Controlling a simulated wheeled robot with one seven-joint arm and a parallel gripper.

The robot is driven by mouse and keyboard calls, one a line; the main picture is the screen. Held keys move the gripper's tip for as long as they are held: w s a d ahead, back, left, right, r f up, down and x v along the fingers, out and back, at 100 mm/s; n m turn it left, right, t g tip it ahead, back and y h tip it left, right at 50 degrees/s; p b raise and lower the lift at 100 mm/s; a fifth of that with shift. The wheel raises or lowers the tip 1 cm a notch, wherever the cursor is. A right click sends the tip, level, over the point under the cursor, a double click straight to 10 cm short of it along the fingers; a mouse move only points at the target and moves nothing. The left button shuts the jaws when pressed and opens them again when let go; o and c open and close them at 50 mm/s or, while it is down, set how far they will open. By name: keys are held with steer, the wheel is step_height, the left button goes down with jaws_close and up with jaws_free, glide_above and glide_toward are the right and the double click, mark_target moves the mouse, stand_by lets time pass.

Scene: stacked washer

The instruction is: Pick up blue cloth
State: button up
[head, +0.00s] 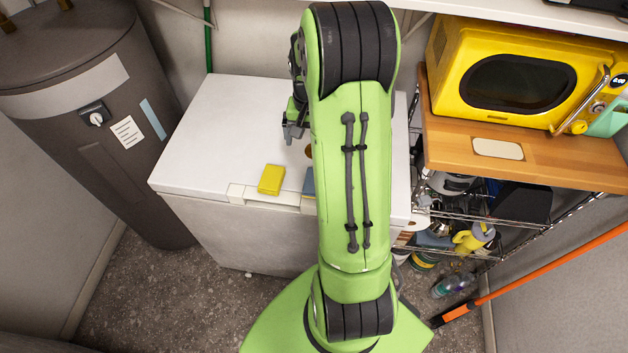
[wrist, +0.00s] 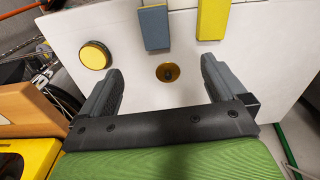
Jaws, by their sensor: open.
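A blue-grey block-like piece with a yellow edge (wrist: 154,28), which seems to be the blue cloth, lies on the white chest top near its front edge. In the head view only a sliver of this blue piece (head: 308,184) shows beside my arm. My gripper (wrist: 161,75) is open and empty, its fingers apart above the chest top, with the blue piece beyond the fingertips. In the head view my gripper (head: 293,132) is partly hidden behind my arm.
A yellow block (head: 271,180) lies beside the blue piece. A small round brown-yellow item (wrist: 168,72) shows between my fingers, and a round yellow-topped item (wrist: 95,55) sits to the left. The white chest (head: 225,115) has clear room at left. A yellow microwave (head: 515,75) stands right.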

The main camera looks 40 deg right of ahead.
steer(key=shift+m, duration=0.3)
steer(key=f, duration=0.8)
steer(key=d+f, duration=0.1)
steer(key=f, duration=0.3)
steer(key=shift+s+d, duration=0.1)
steer(key=f, duration=0.5)
steer(key=shift+s+a, duration=0.2)
steer(key=shift+f, duration=0.45)
steer(key=shift+r, duration=0.1)
steer(key=c, duration=1.2)
step_height(320, 180, up, 10)
